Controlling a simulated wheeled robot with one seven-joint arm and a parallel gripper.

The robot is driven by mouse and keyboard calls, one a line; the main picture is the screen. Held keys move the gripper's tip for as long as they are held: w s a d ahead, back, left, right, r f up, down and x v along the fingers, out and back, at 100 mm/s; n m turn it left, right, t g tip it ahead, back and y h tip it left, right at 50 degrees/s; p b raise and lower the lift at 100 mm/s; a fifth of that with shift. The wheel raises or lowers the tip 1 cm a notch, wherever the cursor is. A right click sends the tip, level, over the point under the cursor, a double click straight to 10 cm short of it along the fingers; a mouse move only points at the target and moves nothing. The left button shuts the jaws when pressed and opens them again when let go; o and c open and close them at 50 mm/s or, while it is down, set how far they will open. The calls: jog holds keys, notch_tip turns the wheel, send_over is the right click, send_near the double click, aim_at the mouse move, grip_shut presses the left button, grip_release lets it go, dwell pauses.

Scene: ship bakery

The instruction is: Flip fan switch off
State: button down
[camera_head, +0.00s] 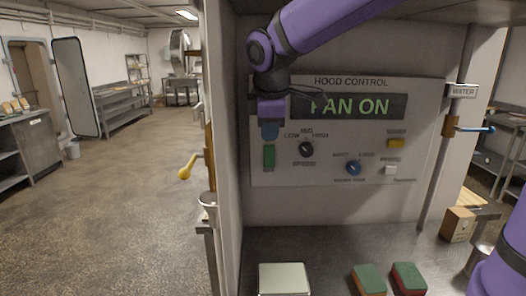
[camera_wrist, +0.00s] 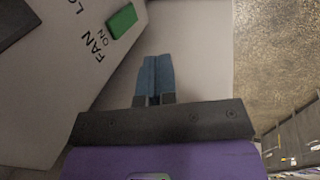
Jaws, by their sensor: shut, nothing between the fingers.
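The hood control panel (camera_head: 345,115) is mounted on the wall, and its display (camera_head: 348,107) reads "FAN ON". A green fan switch (camera_head: 269,157) sits at the panel's lower left. In the wrist view the green switch (camera_wrist: 122,20) shows at the upper left, next to the printed words "FAN ON". My gripper (camera_head: 270,133) is in front of the panel's left side, just above the green switch in the head view. Its blue fingers (camera_wrist: 158,68) are together and empty. In the wrist view they are apart from the switch.
The panel also has a black speed knob (camera_head: 306,149), a blue knob (camera_head: 353,168), a yellow button (camera_head: 396,143) and a white button (camera_head: 390,170). Below are a pale square object (camera_head: 285,279) and two sponges (camera_head: 370,279). A water valve handle (camera_head: 476,129) is at right.

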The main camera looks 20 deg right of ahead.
aim_at(269, 161)
jog(key=shift+f, duration=0.15)
jog(key=w+d+f, duration=0.2)
jog(key=w+f, duration=0.4)
jog(key=f, duration=0.3)
jog(key=shift+w+f, duration=0.35)
jog(key=shift+f, duration=0.05)
jog(key=shift+d, duration=0.1)
